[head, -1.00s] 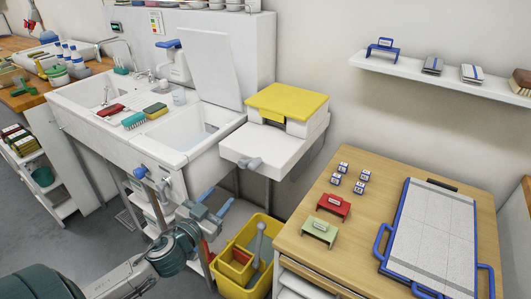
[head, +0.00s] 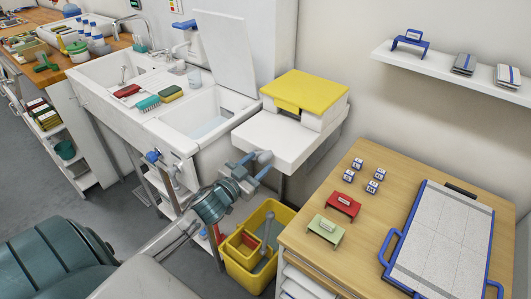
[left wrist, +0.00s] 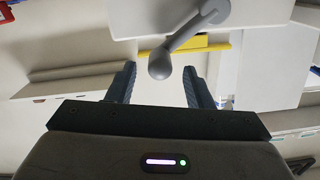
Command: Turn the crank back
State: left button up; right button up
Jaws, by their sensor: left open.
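The grey crank (head: 264,157) sits on the front face of a white unit (head: 275,140) with a yellow lid (head: 305,90). In the left wrist view the crank is an arm ending in a rounded knob (left wrist: 160,66). My left gripper (head: 251,168) is open and empty in front of the crank. In the left wrist view the knob shows between the two dark blue fingers of the gripper (left wrist: 160,85), with a gap on both sides; I cannot tell how deep it lies between them. My right gripper is not in view.
A white double sink (head: 150,110) stands left of the unit. A yellow bucket (head: 245,278) is on the floor below my left gripper. A wooden table (head: 375,215) with small blocks, red and green stands and a blue-handled board is at right.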

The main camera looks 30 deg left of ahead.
aim_at(265, 157)
pick_arm(q)
jog(key=shift+w+d, duration=0.15)
jog(key=shift+w, duration=2.05)
jog(key=shift+c, duration=0.2)
jog(key=shift+f, duration=0.1)
grip_shut()
